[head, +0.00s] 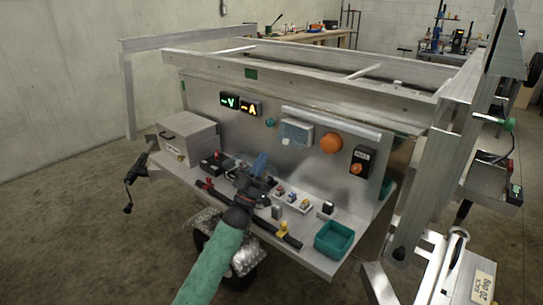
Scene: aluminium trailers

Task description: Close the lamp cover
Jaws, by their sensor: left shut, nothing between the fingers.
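A pale, bluish see-through cover (296,133) is on the upright metal panel (235,135) of the trailer, with a small white round part at its lower left. An orange dome (331,144) sits to its right. I cannot tell for sure which is the lamp cover, or how far the cover stands open. My left gripper (258,180) is shut and empty over the shelf, below and left of both and apart from them. Its fingertips are hard to make out against a blue item behind them. My right gripper is not in view.
A metal box (187,138) stands at the shelf's left end, and a teal tray (334,239) at its right. Small switches (293,199) and a dark bar with a yellow clip (283,233) lie between. A black box (362,160) and lit displays (240,103) are on the panel.

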